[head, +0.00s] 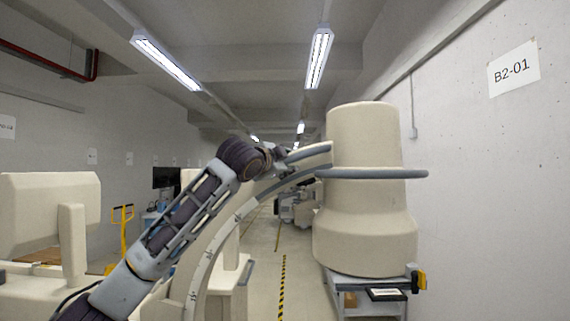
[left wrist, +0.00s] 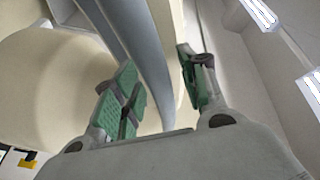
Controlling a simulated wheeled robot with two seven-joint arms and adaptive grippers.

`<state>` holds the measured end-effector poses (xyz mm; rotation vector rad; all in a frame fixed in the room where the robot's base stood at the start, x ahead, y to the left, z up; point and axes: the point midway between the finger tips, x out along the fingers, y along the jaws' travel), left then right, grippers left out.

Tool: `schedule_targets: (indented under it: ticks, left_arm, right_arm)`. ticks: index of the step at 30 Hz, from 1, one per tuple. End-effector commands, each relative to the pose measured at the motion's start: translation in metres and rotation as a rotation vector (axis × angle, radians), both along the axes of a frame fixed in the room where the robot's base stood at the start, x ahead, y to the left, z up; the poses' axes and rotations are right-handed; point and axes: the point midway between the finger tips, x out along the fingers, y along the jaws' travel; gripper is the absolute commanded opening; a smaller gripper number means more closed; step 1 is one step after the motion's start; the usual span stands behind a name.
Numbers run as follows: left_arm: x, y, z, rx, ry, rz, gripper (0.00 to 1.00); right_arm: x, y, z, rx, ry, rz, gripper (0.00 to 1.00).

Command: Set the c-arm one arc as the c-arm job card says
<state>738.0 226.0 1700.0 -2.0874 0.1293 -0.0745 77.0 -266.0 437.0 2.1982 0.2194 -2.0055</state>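The c-arm's cream arc (head: 215,248), with a dark grey edge and small scale marks, curves from the lower left up to the large cream drum-shaped head (head: 365,135). A grey bar (head: 372,173) rings the drum. The marks are too small to read. My left gripper (head: 283,158) is at the upper part of the arc. In the left wrist view my left gripper (left wrist: 160,92) is open, its green-padded fingers on either side of the arc's grey band (left wrist: 140,50); I see gaps and no clear contact. My right gripper is out of view. I cannot identify a job card.
A small cart (head: 345,300) under the drum carries a dark flat panel (head: 386,294) and a yellow item (head: 419,280). Cream equipment (head: 45,215) and a yellow pallet jack (head: 122,235) stand left. A wall sign (head: 513,68) reads B2-01. The aisle (head: 265,265) has striped floor tape.

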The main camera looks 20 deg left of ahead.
Motion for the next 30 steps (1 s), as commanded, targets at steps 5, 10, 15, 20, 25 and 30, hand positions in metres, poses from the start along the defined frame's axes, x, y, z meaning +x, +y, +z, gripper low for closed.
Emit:
schedule_targets:
  ticks: [5, 10, 15, 20, 25, 30]
  left_arm:
    - [-0.0001, -0.0001, 0.0000, 0.000, 0.000, 0.000, 0.18]
    - [-0.0001, -0.0001, 0.0000, 0.000, 0.000, 0.000, 0.00]
    - [-0.0001, 0.0000, 0.0000, 0.000, 0.000, 0.000, 0.00]
    - [-0.0003, 0.0003, -0.0003, -0.001, 0.000, 0.000, 0.00]
    - [-0.0006, 0.0022, -0.0016, -0.004, -0.001, 0.000, 0.00]
    - [-0.0017, 0.0062, -0.0043, -0.011, -0.001, 0.000, 0.00]
  right_arm:
    - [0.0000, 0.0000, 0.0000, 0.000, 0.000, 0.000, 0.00]
    - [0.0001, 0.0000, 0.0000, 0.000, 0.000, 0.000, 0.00]
    - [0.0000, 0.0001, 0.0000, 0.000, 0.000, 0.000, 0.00]
    - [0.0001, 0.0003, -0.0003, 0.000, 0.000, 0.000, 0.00]
    - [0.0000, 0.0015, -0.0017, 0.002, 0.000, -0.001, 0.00]
    - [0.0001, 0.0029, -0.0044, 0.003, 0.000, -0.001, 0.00]
